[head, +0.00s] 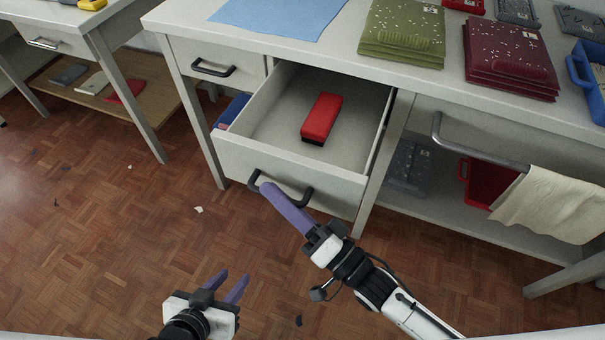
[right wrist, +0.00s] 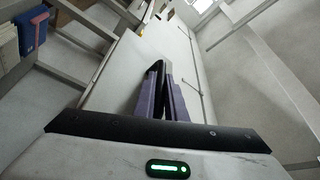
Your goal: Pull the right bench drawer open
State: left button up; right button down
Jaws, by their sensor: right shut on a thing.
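The right bench drawer (head: 289,178) is grey and stands well open, sliding out from under the bench top. A red box-like object with a black end (head: 321,118) lies inside it. My right gripper (head: 270,190) has purple fingers shut on the drawer's black handle (head: 298,200), at the middle of the drawer front. In the right wrist view the fingers (right wrist: 164,98) close around the dark handle bar (right wrist: 155,75). My left gripper (head: 226,288) is low in the head view, open and empty, above the floor and apart from the bench.
The closed left drawer (head: 230,62) has a black handle. A blue cloth (head: 282,14), green packs (head: 402,35) and dark red packs (head: 508,58) lie on the bench top. A beige towel (head: 552,203) hangs on a rail at right. The wooden floor (head: 90,250) is mostly clear.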

jog(key=shift+s+a, duration=0.15)
jog(key=shift+s, duration=0.25)
jog(key=c, duration=1.8)
grip_release()
jog(key=v, duration=1)
jog(key=shift+s+f, duration=0.1)
jog(key=shift+s, duration=0.15)
